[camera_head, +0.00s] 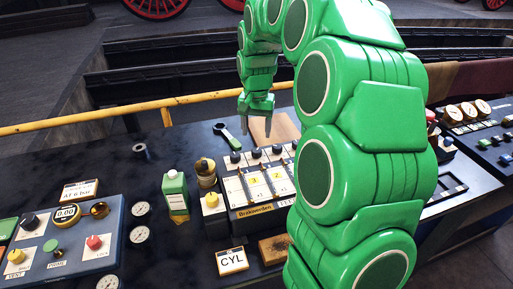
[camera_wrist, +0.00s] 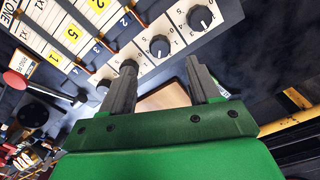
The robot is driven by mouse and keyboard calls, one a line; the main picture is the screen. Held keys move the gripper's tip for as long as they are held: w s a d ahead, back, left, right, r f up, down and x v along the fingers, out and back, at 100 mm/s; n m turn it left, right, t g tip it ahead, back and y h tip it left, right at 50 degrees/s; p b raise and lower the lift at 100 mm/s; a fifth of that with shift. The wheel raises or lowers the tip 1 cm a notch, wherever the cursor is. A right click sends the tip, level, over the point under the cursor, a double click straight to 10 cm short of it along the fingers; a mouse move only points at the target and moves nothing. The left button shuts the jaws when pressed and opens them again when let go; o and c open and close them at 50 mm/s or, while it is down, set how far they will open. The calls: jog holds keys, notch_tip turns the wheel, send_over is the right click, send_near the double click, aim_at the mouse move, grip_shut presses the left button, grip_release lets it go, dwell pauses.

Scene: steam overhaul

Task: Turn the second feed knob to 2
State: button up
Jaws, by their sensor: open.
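A row of several black knobs stands along the top of the feed panel (camera_head: 240,190). My gripper (camera_head: 256,127) points down beyond the row, open and empty. In the wrist view its fingers (camera_wrist: 160,68) are apart, with no clear hold on any knob.
A CYL sign (camera_head: 232,261) stands in front. My arm hides the panel's right side.

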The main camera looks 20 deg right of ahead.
aim_at(257, 150)
jog(key=shift+f, duration=3.85)
jog(key=c, duration=1)
jog(key=shift+c, duration=0.2)
jog(key=shift+n, duration=0.4)
jog(key=n, duration=0.4)
jog(key=shift+n, duration=2.3)
